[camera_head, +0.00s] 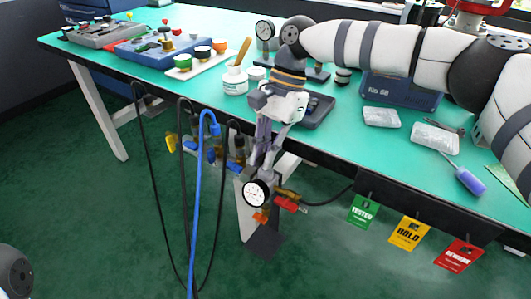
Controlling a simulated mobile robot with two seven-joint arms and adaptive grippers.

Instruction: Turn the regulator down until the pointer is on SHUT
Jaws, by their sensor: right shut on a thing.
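The regulator's round white gauge (257,193) with a black rim hangs at the front edge of the bench. Brass fittings and a red handle (287,204) sit just right of it. My right gripper (264,160) points down in front of the bench edge, directly above the gauge. It is shut on the regulator, whose gripped part is mostly hidden between the fingers. The gauge's pointer and the SHUT mark are too small to read. My left gripper is not in view.
The green bench top (330,135) carries a white jar (234,81), a black tray (315,110) and a screwdriver (468,181). Hoses, including a blue hose (197,210), hang left of the gripper. Green, yellow and red tags (409,233) hang at the right.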

